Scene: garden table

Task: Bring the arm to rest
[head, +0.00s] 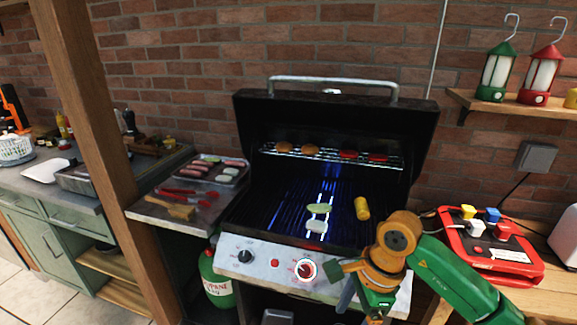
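My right arm comes in from the lower right, green and orange, bent at an orange joint. Its gripper (343,287) hangs in front of the grill's control panel, near the lit right knob (306,269). The fingers are small and partly covered by the wrist, so I cannot tell whether they are open or shut. No held object shows. My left arm and gripper are not in view. The open grill (262,212) holds pale green slices (318,208) and a yellow corn piece (362,208) on its grate.
A side shelf left of the grill holds a meat tray (213,171), red tongs (190,193) and a brush (176,211). A wooden post (98,130) stands left. A red case (490,258) lies right, close to my arm. Lanterns (497,72) stand above.

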